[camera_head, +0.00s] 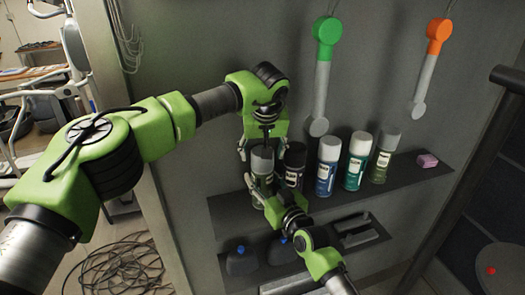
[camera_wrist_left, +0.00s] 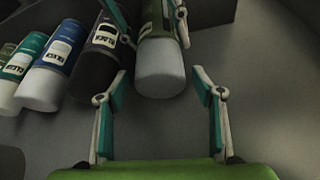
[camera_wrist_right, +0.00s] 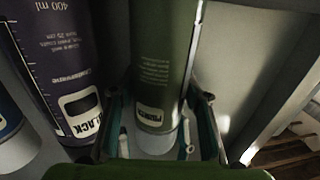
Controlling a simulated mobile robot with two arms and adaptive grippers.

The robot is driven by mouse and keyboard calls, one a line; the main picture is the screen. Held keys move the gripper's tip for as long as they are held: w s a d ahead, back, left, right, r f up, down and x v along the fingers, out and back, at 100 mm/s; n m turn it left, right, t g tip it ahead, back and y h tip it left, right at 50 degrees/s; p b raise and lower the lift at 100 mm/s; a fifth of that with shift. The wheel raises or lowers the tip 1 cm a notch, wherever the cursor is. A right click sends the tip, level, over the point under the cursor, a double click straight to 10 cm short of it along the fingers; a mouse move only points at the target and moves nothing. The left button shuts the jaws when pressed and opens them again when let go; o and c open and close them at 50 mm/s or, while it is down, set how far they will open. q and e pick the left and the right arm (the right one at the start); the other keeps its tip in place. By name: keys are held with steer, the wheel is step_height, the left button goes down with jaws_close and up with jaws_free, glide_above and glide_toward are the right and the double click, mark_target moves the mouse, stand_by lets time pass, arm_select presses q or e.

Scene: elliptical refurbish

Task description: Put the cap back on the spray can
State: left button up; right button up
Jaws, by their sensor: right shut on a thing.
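The olive-green spray can (camera_head: 262,181) stands upright at the left end of the shelf. Its grey cap (camera_head: 262,158) sits on top; whether it is fully seated cannot be told. My left gripper (camera_head: 262,146) points down from above, open, its fingers to either side of the cap. In the left wrist view the cap (camera_wrist_left: 160,75) lies just past the open fingertips (camera_wrist_left: 160,82), apart from them. My right gripper (camera_head: 263,196) is shut on the can's body from the front.
A black can (camera_head: 294,170) stands close to the right of the held can. Blue (camera_head: 327,165), teal (camera_head: 356,162) and another olive can (camera_head: 384,158) follow, then a pink block (camera_head: 427,160). A lower shelf holds dark items (camera_head: 242,260). Green (camera_head: 323,75) and orange (camera_head: 430,65) tools hang above.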

steer(key=shift+f, duration=0.1)
arm_select(q)
steer(key=v, duration=1.2)
arm_select(e)
steer(key=o, duration=1.7)
steer(key=shift+s, duration=0.1)
steer(key=v, duration=1.2)
